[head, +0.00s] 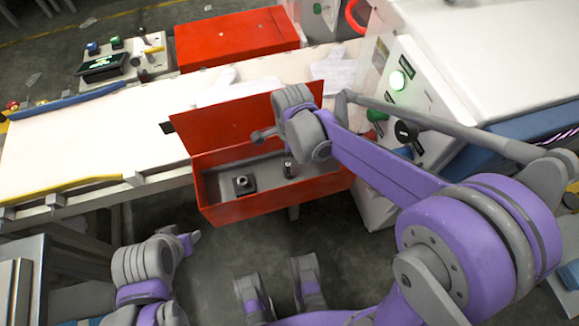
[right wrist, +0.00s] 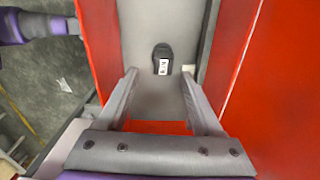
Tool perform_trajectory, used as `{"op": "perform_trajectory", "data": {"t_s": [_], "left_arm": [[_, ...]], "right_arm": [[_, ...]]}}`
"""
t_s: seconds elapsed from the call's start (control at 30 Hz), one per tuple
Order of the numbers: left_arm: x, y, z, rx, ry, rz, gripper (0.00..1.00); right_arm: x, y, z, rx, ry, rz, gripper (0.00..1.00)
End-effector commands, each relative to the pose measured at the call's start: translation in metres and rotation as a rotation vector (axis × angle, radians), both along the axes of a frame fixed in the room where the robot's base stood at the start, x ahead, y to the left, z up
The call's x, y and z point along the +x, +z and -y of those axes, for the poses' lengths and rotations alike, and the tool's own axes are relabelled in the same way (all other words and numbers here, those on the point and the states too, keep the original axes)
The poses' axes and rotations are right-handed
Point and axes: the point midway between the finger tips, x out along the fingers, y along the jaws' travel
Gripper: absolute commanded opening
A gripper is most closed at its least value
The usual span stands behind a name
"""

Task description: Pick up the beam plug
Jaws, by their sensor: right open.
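The beam plug appears to be the small dark piece (head: 243,184) on the floor of the open red box. In the right wrist view, a dark rounded piece with a small white label (right wrist: 162,52) lies on the grey box floor, ahead of the fingers. My right gripper (head: 275,152) is over the box, to the right of the dark piece; in its wrist view the fingers (right wrist: 160,95) are apart with nothing between them. My left arm's end (head: 185,242) is low at the left, outside the box; its fingers are not clear.
The red box (head: 265,203) has its lid (head: 225,122) raised at the back. A white conveyor (head: 70,145) runs behind it, with pale gloves (head: 335,70) on it. A closed red box (head: 235,38) stands beyond. A control panel (head: 405,90) with a lit green button stands right.

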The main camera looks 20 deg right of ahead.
Motion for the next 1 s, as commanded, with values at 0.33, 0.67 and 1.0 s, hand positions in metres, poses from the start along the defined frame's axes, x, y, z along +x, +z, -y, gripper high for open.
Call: {"op": "perform_trajectory", "data": {"t_s": [0.33, 0.67, 1.0], "left_arm": [[0.0, -0.012, 0.0, 0.0, 0.0, -0.004, 0.5], [0.0, -0.011, 0.0, 0.0, 0.0, -0.004, 0.5], [0.0, -0.011, 0.0, 0.0, 0.0, -0.004, 0.5]], "right_arm": [[0.004, -0.043, -0.004, 0.0, 0.0, 0.0, 0.68], [0.004, -0.043, -0.004, 0.0, 0.001, 0.0, 0.48], [0.004, -0.043, -0.004, 0.0, 0.001, 0.0, 0.0]]}}
